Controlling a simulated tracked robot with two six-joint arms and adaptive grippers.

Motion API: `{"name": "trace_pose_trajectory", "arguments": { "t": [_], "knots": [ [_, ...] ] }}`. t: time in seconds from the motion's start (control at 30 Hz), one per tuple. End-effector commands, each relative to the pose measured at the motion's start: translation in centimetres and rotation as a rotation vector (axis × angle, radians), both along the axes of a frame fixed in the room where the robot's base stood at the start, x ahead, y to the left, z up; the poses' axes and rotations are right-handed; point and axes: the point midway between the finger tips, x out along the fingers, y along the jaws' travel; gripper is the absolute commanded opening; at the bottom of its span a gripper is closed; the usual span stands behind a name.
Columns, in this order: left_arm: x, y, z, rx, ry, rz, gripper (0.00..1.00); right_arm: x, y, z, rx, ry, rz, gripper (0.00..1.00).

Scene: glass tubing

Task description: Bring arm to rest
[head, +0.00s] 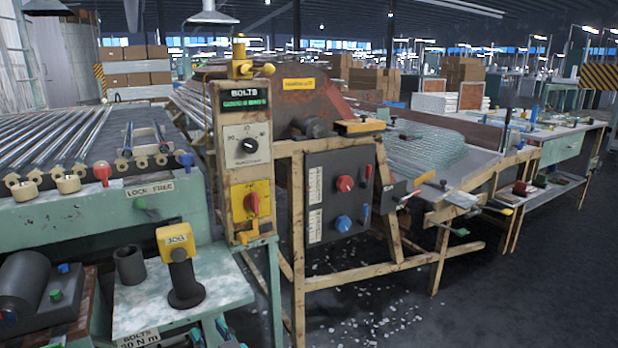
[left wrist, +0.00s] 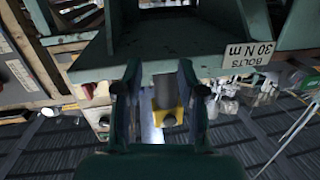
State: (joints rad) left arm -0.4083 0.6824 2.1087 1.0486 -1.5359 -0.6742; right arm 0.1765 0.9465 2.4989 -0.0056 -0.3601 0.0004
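My left gripper (head: 218,333) shows only as teal fingertips at the bottom edge of the head view, just right of the label reading BOLTS 30 N m (head: 137,339). In the left wrist view, which looks upside down, the left gripper (left wrist: 163,92) has its two fingers apart with a gap between them. A yellow-topped dark handle (left wrist: 168,119) shows through that gap, beyond the fingers; I see no contact. In the head view this handle (head: 184,280) stands upright on a pale worn shelf (head: 135,308). My right gripper is in neither view.
A control post with a red knob (head: 252,203) stands behind the shelf. A black panel (head: 338,198) with red and blue knobs hangs on a wooden frame. A roller bed with glass tubes (head: 75,135) lies at left. The dark floor (head: 510,290) at right is clear.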

Motion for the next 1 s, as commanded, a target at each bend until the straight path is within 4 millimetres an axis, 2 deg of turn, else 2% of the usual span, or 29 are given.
{"name": "trace_pose_trajectory", "arguments": {
  "t": [0.03,0.17,0.27,0.33,0.4,0.47,0.5,0.6,0.73,0.9,1.0],
  "knots": [
    [0.0,1.3,-1.5,0.013,0.03,0.014,0.4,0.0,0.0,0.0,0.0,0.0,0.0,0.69],
    [-0.1,4.2,-5.7,0.029,0.121,0.015,0.4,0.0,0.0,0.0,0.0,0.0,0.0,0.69],
    [-0.6,6.2,-10.7,0.007,0.225,-0.027,0.4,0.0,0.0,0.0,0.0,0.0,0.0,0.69],
    [-1.6,7.1,-15.5,-0.048,0.326,-0.087,0.4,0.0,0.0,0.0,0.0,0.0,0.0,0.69],
    [-3.3,7.1,-20.5,-0.137,0.437,-0.163,0.4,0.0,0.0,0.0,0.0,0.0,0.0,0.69],
    [-5.4,6.4,-24.6,-0.233,0.533,-0.231,0.4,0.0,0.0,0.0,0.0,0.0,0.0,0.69],
    [-7.0,5.6,-26.9,-0.302,0.597,-0.277,0.4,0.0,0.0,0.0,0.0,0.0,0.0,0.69],
    [-11.6,2.7,-31.4,-0.476,0.754,-0.382,0.4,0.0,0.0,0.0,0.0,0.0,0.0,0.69],
    [-17.1,-1.3,-34.2,-0.657,0.927,-0.494,0.4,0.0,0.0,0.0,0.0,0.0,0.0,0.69],
    [-23.4,-5.6,-34.8,-0.827,1.134,-0.602,0.4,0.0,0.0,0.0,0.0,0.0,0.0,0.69],
    [-26.4,-6.8,-34.7,-0.925,1.247,-0.598,0.4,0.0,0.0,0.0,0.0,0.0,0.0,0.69]
  ]
}}
